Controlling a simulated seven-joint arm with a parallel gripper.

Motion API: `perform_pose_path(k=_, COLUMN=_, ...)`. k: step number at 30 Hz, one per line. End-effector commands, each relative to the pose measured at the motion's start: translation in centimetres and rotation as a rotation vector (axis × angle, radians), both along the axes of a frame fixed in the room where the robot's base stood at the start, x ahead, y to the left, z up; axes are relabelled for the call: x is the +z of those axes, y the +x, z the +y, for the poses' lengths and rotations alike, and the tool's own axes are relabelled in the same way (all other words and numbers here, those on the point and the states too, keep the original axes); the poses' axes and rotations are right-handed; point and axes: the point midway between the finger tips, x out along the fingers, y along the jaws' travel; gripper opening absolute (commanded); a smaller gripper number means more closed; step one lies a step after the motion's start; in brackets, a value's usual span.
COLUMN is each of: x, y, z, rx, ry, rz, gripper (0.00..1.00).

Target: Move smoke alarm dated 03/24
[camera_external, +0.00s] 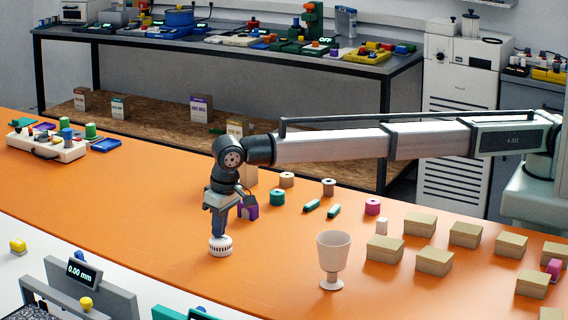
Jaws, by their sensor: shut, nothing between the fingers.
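A small round white slotted disc (220,247), which looks like a smoke alarm, lies on the orange table. Any date on it is too small to read. My gripper (219,236) points straight down right over the disc, its fingertips at or just above its top. The fingers look closed together with nothing between them. I cannot tell whether they touch the disc.
A pale goblet (333,255) stands to the right, with several cardboard boxes (434,261) beyond it. Spools, such as a teal one (278,198), and small green items (312,205) lie behind. A purple object (248,211) is close behind my gripper. The orange table (120,210) is clear to the left.

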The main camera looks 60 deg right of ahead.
Motion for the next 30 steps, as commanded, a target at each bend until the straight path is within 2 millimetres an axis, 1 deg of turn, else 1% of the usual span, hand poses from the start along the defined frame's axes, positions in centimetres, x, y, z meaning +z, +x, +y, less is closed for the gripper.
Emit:
perform_pose_path(k=1, x=-0.5, y=-0.1, z=-0.1, rx=-0.001, ry=-0.004, rz=0.003, gripper=0.00)
perform_pose_path(k=9, x=-0.8, y=-0.1, z=-0.2, rx=-0.001, ry=-0.007, rz=0.006, gripper=0.00)
perform_pose_path(k=11, x=-0.9, y=-0.5, z=-0.2, rx=0.000, ry=-0.008, rz=0.007, gripper=0.00)
perform_pose_path(k=13, x=-0.9, y=-1.5, z=-0.3, rx=0.001, ry=-0.008, rz=0.008, gripper=0.00)
perform_pose_path(k=14, x=-1.0, y=-2.2, z=-0.4, rx=0.002, ry=-0.008, rz=0.009, gripper=0.00)
perform_pose_path(k=17, x=-1.1, y=-5.2, z=-0.5, rx=0.003, ry=-0.009, rz=0.011, gripper=0.00)
perform_pose_path(k=18, x=-1.1, y=-6.4, z=-0.5, rx=0.004, ry=-0.009, rz=0.012, gripper=0.00)
perform_pose_path(k=27, x=-1.1, y=-15.5, z=-0.5, rx=0.003, ry=-0.011, rz=0.014, gripper=0.00)
perform_pose_path(k=30, x=-1.1, y=-18.1, z=-0.5, rx=0.004, ry=-0.011, rz=0.014, gripper=0.00)
